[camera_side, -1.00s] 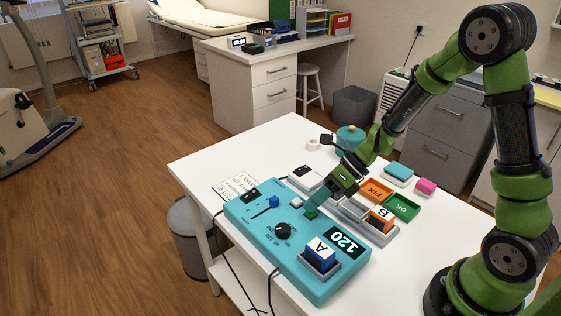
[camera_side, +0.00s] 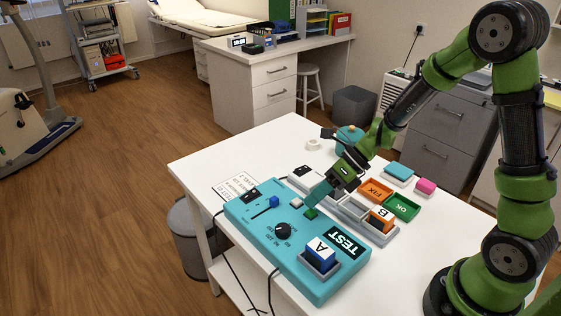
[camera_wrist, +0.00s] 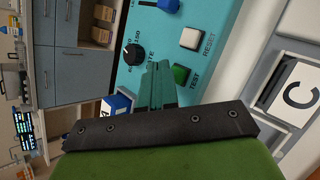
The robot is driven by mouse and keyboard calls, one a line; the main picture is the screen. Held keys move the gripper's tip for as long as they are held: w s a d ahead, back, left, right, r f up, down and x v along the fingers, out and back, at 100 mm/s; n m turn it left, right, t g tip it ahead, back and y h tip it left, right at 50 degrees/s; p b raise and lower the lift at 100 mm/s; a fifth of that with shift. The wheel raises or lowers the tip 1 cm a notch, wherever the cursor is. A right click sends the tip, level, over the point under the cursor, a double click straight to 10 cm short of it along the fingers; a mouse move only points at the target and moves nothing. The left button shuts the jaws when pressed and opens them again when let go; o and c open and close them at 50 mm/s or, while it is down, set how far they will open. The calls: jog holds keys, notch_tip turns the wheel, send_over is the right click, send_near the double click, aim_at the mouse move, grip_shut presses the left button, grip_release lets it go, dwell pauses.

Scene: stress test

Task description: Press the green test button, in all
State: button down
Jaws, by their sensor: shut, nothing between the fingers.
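The green test button (camera_side: 311,213) is on the teal test panel (camera_side: 264,233), near its far right edge. In the wrist view the green button (camera_wrist: 181,74) shows beside the word TEST, with the white reset button (camera_wrist: 190,38) further along. My gripper (camera_side: 310,201) is shut and empty, its teal fingers just above the green button in the side view. In the wrist view the fingertips (camera_wrist: 158,66) appear just left of the button, which is in clear sight. The panel display (camera_side: 345,242) reads TEST.
A block marked A (camera_side: 320,252) sits in a cradle on the panel; a block marked B (camera_side: 382,218) sits in a grey tray to the right. Orange FIX (camera_side: 376,190) and green OK (camera_side: 402,206) trays lie beyond. A dial (camera_side: 283,231) and blue slider knob (camera_side: 274,201) stand on the panel.

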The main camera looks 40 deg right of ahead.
aim_at(317, 214)
jog(key=shift+r, duration=2.5)
jog(key=s+d+r+n+t+h, duration=0.1)
jog(key=s+r+n+h, duration=0.2)
jog(key=n, duration=1.1)
jog(key=s+d+r+n+t+h, duration=0.1)
jog(key=s+r+n+t+h, duration=0.1)
jog(key=s+r+n, duration=0.7)
jog(key=s+n+h, duration=0.1)
jog(key=n, duration=0.3)
jog(key=shift+d+n, duration=0.2)
jog(key=shift+n, duration=0.2)
